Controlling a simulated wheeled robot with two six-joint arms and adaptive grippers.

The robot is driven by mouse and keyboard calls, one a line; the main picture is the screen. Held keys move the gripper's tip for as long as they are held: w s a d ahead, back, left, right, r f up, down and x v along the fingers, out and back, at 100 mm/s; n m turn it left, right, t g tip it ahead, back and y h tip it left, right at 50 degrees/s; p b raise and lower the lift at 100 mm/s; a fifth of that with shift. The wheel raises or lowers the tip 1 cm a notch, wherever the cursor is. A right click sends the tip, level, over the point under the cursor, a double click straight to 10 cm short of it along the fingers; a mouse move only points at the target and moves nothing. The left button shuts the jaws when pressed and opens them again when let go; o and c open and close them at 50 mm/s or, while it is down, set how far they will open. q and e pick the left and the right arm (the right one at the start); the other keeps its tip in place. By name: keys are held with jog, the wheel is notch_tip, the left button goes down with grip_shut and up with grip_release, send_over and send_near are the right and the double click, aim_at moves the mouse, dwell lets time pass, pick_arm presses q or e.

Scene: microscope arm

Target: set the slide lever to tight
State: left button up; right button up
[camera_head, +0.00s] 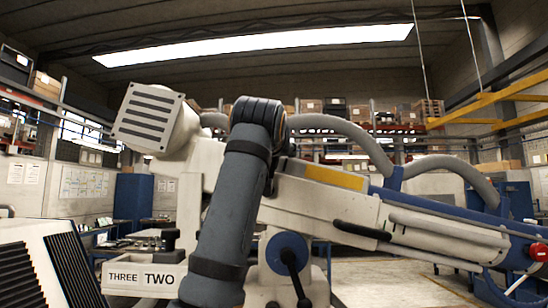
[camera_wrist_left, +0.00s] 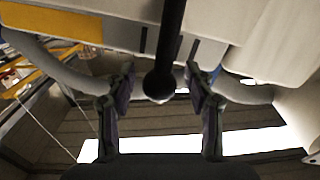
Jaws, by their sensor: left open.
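In the left wrist view a black lever (camera_wrist_left: 171,40) with a rounded end runs down from the white machine body. My left gripper (camera_wrist_left: 160,82) is open, with one finger on each side of the lever's rounded end and visible gaps between. In the head view the machine carries a black lever on a blue round hub (camera_head: 287,252) and a black handle (camera_head: 361,230) on its side. I cannot tell which one the wrist view shows. No "tight" mark is readable. My left gripper is hidden in the head view, and my right gripper is not in view.
My grey arm stands in front of the machine body (camera_head: 318,198). Thick grey hoses (camera_head: 345,132) arch above it. Bins labelled THREE (camera_head: 122,278) and TWO (camera_head: 163,278) sit at lower left. A red knob (camera_head: 540,252) is at the right end. Shelves line the back.

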pick_arm(q)
jog(key=shift+s, duration=0.1)
jog(key=shift+s+r, duration=0.1)
jog(key=shift+s, duration=0.1)
jog(key=c, duration=0.3)
jog(key=shift+w, duration=0.1)
jog(key=c, duration=0.5)
grip_shut()
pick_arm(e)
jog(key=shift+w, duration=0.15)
pick_arm(q)
jog(key=shift+w, duration=0.1)
